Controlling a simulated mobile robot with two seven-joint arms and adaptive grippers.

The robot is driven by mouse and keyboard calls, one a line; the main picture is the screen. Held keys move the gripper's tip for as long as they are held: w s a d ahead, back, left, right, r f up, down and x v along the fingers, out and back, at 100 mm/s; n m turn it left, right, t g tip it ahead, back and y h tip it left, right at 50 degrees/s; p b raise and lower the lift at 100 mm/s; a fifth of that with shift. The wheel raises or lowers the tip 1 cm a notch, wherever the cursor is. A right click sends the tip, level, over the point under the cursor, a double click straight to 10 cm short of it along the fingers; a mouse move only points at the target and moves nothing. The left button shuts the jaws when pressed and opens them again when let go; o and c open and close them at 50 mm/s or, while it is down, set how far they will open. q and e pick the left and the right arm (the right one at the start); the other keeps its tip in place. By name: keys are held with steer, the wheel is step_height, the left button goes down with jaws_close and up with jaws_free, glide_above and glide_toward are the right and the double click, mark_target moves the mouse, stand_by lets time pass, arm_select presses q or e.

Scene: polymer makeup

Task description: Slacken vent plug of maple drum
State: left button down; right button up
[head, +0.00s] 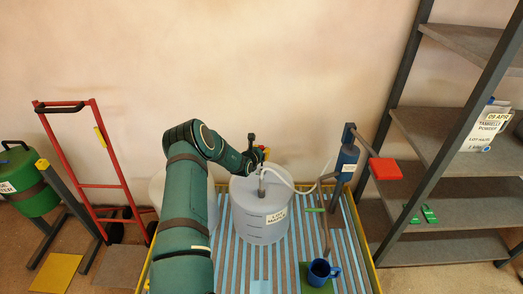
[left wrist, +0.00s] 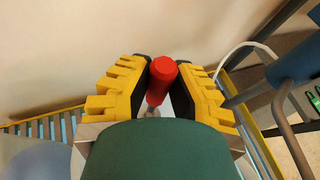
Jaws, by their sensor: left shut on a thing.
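The maple drum (head: 258,222) is a pale grey-white drum with a label that seems to read "MAPLE", standing on the slatted blue platform. My left gripper (head: 260,152) is over the back of the drum's top. In the left wrist view my left gripper (left wrist: 162,92) has its yellow fingers with black pads closed on a red knob-like plug (left wrist: 160,78), one pad on each side. The plug's lower end is mostly hidden by the gripper, so its seating cannot be seen. My right gripper is not in view.
A white hose runs from a fitting (head: 262,183) on the drum to a blue pump (head: 346,162) with a red lever pad (head: 386,169). A blue mug (head: 321,271) stands front right. Another pale drum (head: 157,188) is partly behind my arm. Grey shelves (head: 450,208) stand right.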

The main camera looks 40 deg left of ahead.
arm_select(q)
steer(key=shift+f, duration=0.55)
steer(key=shift+f+b, duration=1.15)
steer(key=shift+f, duration=0.1)
stand_by(1.5)
steer(key=c, duration=0.9)
jaws_free()
steer(key=v, duration=1.2)
steer(key=shift+a, duration=0.1)
